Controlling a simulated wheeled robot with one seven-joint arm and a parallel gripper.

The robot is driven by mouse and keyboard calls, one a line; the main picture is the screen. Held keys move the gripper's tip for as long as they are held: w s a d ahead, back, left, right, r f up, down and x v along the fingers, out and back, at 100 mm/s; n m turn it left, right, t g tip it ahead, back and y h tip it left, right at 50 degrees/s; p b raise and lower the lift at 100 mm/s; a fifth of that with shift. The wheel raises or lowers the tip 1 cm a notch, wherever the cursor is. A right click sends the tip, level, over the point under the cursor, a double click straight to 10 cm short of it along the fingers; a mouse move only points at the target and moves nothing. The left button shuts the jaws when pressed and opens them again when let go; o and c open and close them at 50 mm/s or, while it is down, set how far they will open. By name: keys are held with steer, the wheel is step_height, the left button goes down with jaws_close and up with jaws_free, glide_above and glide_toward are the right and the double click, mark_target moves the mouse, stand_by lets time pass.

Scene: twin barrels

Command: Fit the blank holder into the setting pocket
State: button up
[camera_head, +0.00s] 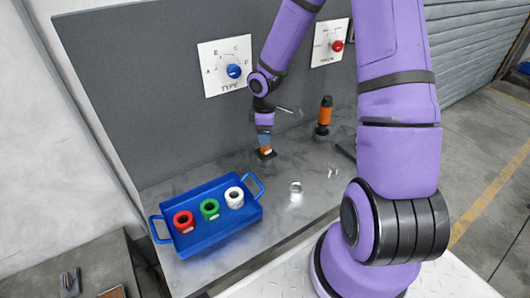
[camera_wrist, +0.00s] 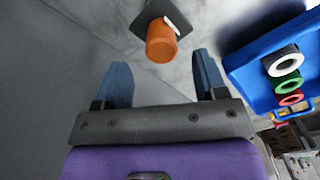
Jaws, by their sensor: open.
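My gripper (camera_head: 264,139) points down over the bench, its two blue fingers apart and empty in the wrist view (camera_wrist: 162,68). An orange cylinder on a dark square plate (camera_head: 265,152) stands just below the fingertips; in the wrist view the orange cylinder (camera_wrist: 161,42) is ahead of the gap between them. I cannot tell whether the fingers touch it. A white ring-shaped holder (camera_head: 234,197), a green one (camera_head: 209,208) and a red one (camera_head: 183,221) stand in a blue tray (camera_head: 215,236). I cannot tell which thing is the blank holder or the setting pocket.
A small shiny metal ring (camera_head: 295,190) lies on the grey bench right of the tray. An orange and black tool (camera_head: 324,115) stands near the back panel. The panel carries a blue TYPE dial (camera_head: 233,71) and a red knob (camera_head: 337,46). The bench's left back is clear.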

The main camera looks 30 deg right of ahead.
mark_target(265, 152)
steer(key=shift+s+d+f, duration=0.1)
steer(key=shift+s+f, duration=0.05)
steer(key=shift+f, duration=2.5)
